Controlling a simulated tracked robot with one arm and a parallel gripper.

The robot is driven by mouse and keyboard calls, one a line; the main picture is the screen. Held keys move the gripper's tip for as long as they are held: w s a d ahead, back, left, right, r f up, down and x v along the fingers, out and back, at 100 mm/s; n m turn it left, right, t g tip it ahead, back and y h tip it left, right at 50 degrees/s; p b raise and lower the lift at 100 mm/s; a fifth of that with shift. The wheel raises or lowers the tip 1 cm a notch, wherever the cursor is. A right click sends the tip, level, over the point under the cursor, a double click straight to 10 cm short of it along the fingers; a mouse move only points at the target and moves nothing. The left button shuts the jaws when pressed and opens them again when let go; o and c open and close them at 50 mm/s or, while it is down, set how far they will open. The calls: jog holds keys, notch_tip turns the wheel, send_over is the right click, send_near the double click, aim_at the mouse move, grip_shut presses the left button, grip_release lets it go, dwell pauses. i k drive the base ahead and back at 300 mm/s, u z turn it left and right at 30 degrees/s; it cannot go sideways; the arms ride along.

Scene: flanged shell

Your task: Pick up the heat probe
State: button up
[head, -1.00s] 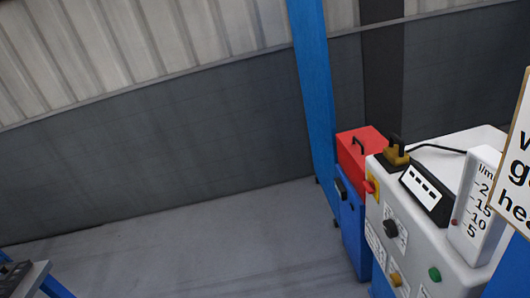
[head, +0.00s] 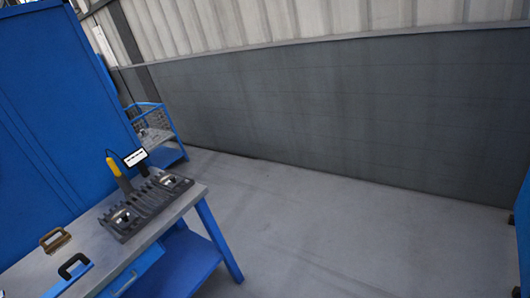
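A yellow-handled tool (head: 114,168) that looks like the heat probe stands upright at the back of a dark grey slotted fixture (head: 148,206). A thin dark cable runs from its top toward a small black display unit (head: 134,157) with a white screen beside it. The fixture rests on a workbench with a grey top (head: 92,247) and blue legs at the left of the head view. The probe's lower end is hidden by the fixture or too small to make out. My gripper does not show in the head view.
A brown-handled object (head: 55,239) and a black-handled blue object (head: 72,272) lie on the bench front. A tall blue cabinet (head: 60,120) stands behind. A blue wire-sided cart (head: 158,130) is beyond. Open grey floor (head: 330,225) reaches the far wall.

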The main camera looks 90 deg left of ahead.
aim_at(109, 161)
jog(key=u, duration=1.2)
jog(key=i, duration=0.15)
jog(key=u, duration=2.15)
jog(key=k, duration=0.4)
jog(key=u, duration=0.35)
jog(key=i, duration=0.4)
jog(key=z, duration=0.2)
